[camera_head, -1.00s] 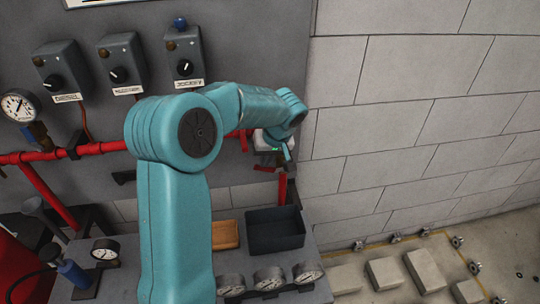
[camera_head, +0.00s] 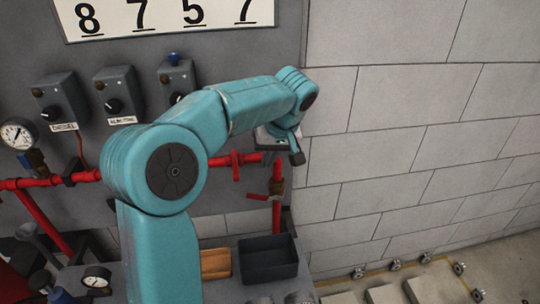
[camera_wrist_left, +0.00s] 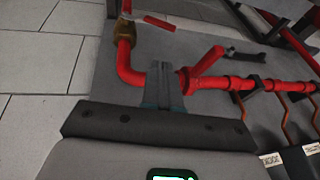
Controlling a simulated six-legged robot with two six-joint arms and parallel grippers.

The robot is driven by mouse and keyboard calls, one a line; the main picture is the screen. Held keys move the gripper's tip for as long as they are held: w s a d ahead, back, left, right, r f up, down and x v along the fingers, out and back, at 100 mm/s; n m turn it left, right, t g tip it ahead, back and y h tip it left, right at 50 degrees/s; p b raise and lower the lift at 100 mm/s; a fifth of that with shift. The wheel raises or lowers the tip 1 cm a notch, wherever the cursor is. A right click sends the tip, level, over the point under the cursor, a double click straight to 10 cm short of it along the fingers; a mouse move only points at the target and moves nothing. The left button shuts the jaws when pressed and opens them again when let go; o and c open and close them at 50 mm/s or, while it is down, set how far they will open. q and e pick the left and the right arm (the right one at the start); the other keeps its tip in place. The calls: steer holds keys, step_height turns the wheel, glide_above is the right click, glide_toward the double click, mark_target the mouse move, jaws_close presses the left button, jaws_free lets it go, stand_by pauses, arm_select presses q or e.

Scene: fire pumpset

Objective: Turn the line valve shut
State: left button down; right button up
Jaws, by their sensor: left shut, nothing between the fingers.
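A valve with a brass body (camera_head: 277,186) sits on the red vertical pipe at the right end of the panel. Its red lever (camera_head: 257,197) points left, across the pipe. In the left wrist view the brass body (camera_wrist_left: 124,32) and red lever (camera_wrist_left: 160,23) are near the top. A red upright piece (camera_head: 237,165) stands on the horizontal pipe; it also shows in the wrist view (camera_wrist_left: 205,61). I cannot tell for sure which one is the line valve. My left gripper (camera_head: 297,157) is shut and empty, above and apart from the brass valve. My right gripper is not in view.
The horizontal red pipe (camera_head: 85,177) runs along the grey panel, below several switch boxes (camera_head: 120,95). A black bin (camera_head: 268,259) and a wooden block (camera_head: 215,263) lie below. The block wall (camera_head: 420,130) stands close on the right.

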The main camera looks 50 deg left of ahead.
arm_select(q)
steer(key=b, duration=0.5)
glide_above(260, 195)
steer(key=w+d, duration=0.1)
steer(key=f, duration=0.8)
steer(key=shift+w+f, duration=0.2)
steer(key=shift+f, duration=0.2)
steer(key=shift+s+a+f, duration=0.2)
steer(key=shift+s+f, duration=0.15)
steer(key=shift+f, duration=0.2)
steer(key=shift+s+a+f, duration=0.15)
steer(key=shift+s+f, duration=0.2)
steer(key=shift+f, duration=0.9)
steer(key=shift+s+a, duration=0.1)
steer(key=shift+r, duration=0.1)
